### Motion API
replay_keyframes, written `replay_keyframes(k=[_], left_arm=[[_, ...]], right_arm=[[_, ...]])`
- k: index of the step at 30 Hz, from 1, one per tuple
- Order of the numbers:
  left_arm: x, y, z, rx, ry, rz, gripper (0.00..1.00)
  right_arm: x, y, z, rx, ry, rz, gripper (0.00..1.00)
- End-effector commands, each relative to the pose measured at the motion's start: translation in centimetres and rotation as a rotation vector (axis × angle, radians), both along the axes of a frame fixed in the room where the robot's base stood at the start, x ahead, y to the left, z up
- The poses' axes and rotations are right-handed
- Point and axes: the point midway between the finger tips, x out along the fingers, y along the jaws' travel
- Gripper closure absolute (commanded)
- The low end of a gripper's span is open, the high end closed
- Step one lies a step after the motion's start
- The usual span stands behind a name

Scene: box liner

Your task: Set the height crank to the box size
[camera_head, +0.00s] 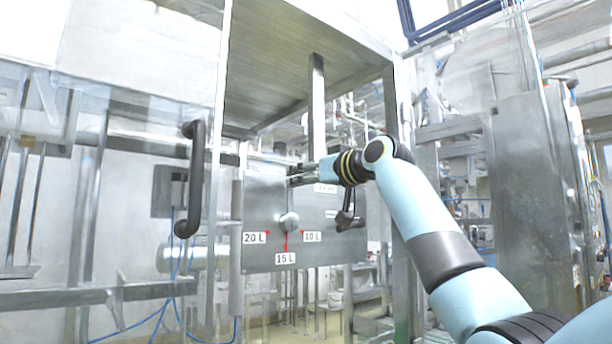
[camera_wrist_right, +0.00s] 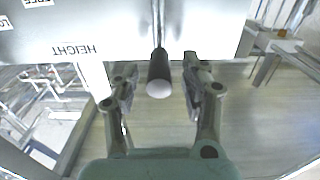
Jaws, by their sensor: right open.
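The height crank has a round light hub (camera_head: 289,222) on a grey metal panel (camera_head: 262,205) in the head view. Labels 20 L (camera_head: 255,238), 15 L (camera_head: 285,259) and 10 L (camera_head: 312,237) sit around it with red marks; a red line runs down from the hub towards 15 L. My right gripper (camera_head: 292,179) is at the panel above the hub. In the right wrist view its open fingers (camera_wrist_right: 160,95) stand either side of the dark crank handle (camera_wrist_right: 159,70), with gaps visible on both sides. My left gripper is out of view.
A black lever (camera_head: 347,217) sits on the panel's right side, below my right wrist. The upside-down HEIGHT label (camera_wrist_right: 75,49) shows in the wrist view. A large dark curved handle (camera_head: 191,180) stands left of the panel. A metal post (camera_head: 316,105) rises above.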

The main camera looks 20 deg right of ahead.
Motion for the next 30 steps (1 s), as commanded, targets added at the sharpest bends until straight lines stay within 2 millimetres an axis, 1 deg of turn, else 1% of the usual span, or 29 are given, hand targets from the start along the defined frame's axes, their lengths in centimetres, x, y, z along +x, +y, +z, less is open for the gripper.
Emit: replay_keyframes(k=[5,8,15,16,30], left_arm=[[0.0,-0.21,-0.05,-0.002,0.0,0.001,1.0],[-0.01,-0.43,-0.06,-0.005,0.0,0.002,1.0],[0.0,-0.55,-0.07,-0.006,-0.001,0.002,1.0],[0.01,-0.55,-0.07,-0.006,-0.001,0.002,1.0],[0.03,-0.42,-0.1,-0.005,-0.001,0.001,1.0]], right_arm=[[0.0,-0.02,-0.04,0.0,0.0,0.0,0.54],[-0.01,-0.03,-0.05,0.0,0.0,0.0,0.66],[-0.02,-0.04,-0.05,0.0,0.001,0.0,0.98],[-0.02,-0.04,-0.05,0.0,0.001,0.0,1.0],[-0.07,0.1,-0.07,-0.014,-0.004,0.0,1.0]])
